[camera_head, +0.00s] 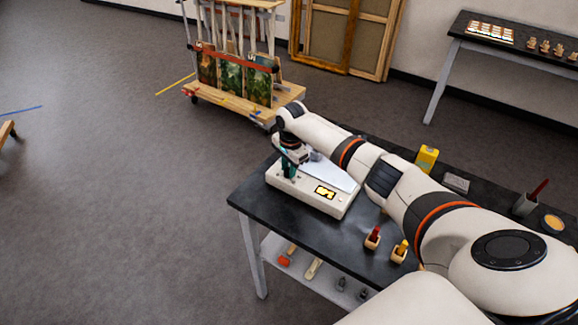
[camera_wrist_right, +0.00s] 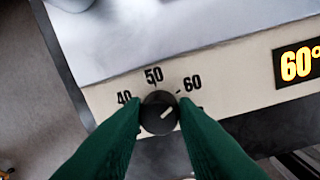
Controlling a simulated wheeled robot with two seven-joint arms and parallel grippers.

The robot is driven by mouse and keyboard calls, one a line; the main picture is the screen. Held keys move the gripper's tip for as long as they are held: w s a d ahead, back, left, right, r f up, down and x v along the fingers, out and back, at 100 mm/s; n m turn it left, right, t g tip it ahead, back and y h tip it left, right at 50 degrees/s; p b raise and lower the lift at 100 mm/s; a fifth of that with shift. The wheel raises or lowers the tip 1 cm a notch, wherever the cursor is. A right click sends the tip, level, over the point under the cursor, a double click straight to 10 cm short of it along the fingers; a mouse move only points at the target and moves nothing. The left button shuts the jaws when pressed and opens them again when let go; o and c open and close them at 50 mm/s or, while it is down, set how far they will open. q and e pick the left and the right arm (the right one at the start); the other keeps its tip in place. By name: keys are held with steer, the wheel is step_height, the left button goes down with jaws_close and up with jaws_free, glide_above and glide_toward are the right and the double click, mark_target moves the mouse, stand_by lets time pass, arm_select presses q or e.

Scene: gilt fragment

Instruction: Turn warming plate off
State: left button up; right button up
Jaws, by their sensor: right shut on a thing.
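The warming plate (camera_head: 335,203) is a cream box with a pale metal top, standing on the dark table. Its black dial knob (camera_wrist_right: 158,113) sits on the front panel, with 40, 50 and 60 printed around it. The knob's white pointer line aims up and right, toward the 60 side. The display (camera_wrist_right: 299,63) beside it reads 60° in yellow; it also glows in the head view. My right gripper (camera_head: 290,172) is at the plate's left end, its green fingers shut on the knob. Part of the dial scale is hidden by the fingers. My left gripper is not in view.
The dark table (camera_head: 256,207) carries small blocks with red (camera_head: 373,237) and yellow handles, a yellow box (camera_head: 427,158) and a cup (camera_head: 525,205). A lower shelf holds tools. A wooden cart (camera_head: 240,105) with paintings stands behind. Open floor lies left.

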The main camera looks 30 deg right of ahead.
steer(key=n+p, duration=0.1)
steer(key=n, duration=0.3)
steer(key=shift+r+p, duration=0.1)
steer(key=shift+p, duration=0.2)
steer(key=n, duration=0.3)
steer(key=shift+w+n+y, duration=0.1)
steer(key=shift+n+y, duration=0.2)
steer(key=n, duration=1)
steer(key=shift+w+g, duration=0.1)
steer(key=shift+g, duration=0.3)
steer(key=n+b, duration=0.1)
steer(key=n, duration=0.4)
steer(key=shift+a, duration=0.1)
steer(key=n+b, duration=0.1)
steer(key=n, duration=0.4)
steer(key=shift+g, duration=0.3)
steer(key=n, duration=0.4)
steer(key=shift+a+n, duration=0.1)
steer(key=shift+n, duration=0.2)
steer(key=n, duration=0.4)
steer(key=shift+n+h+b, duration=0.3)
steer(key=shift+n+h, duration=0.1)
